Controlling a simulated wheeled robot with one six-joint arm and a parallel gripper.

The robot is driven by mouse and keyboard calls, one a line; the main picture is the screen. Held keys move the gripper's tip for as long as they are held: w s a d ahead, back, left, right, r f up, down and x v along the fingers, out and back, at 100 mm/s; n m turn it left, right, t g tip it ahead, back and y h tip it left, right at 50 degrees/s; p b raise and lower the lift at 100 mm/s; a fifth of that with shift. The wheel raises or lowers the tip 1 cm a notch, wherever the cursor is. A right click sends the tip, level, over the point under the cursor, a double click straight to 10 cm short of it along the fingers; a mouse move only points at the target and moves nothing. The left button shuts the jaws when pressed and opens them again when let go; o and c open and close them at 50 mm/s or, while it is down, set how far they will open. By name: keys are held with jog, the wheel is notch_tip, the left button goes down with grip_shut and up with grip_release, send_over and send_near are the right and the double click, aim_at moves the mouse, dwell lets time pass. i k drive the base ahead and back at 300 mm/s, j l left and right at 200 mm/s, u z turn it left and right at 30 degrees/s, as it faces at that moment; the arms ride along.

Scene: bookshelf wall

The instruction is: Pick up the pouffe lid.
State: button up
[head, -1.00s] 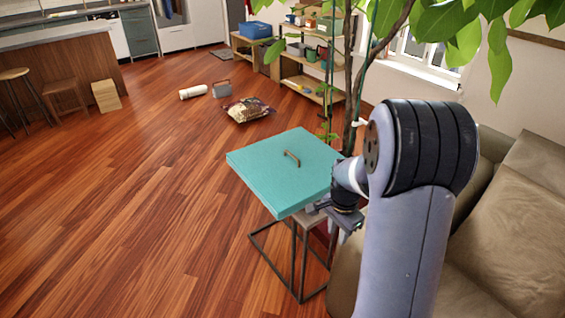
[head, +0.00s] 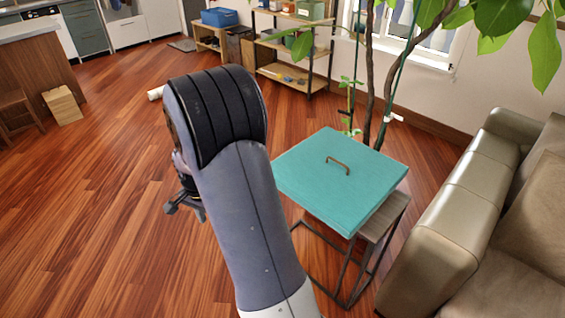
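The pouffe lid (head: 318,180) is a square teal slab with a small bronze handle (head: 337,165) on top. It rests on a side table (head: 392,217) with a dark metal frame, right of my arm, and sticks out past the table top on the left. My gripper (head: 172,208) is left of the lid, well apart from it, over the floor. It is small and partly hidden behind my arm, and I cannot tell whether its fingers are apart. I see nothing held in it.
A beige sofa (head: 440,240) stands close on the right of the side table. A plant with thin trunks (head: 372,75) rises behind the lid, its leaves hanging at the top right. Shelves (head: 295,75) stand at the back.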

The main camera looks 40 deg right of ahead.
aim_at(341, 180)
jog(key=i+z, duration=0.25)
jog(key=i, duration=0.2)
jog(key=i+j+z, duration=0.2)
jog(key=i, duration=0.25)
jog(key=i+j+z, duration=0.25)
jog(key=i, duration=0.2)
jog(key=i+z, duration=0.15)
jog(key=z, duration=0.3)
jog(key=i+z, duration=0.15)
jog(key=z, duration=0.3)
jog(key=i+j+z, duration=0.1)
jog(key=z, duration=0.35)
jog(key=i+j+z, duration=0.15)
jog(key=z, duration=0.35)
jog(key=i+j+z, duration=0.1)
jog(key=z, duration=0.3)
jog(key=i+j+z, duration=0.2)
jog(key=z, duration=0.2)
jog(key=i+j+z, duration=0.2)
jog(key=z, duration=0.2)
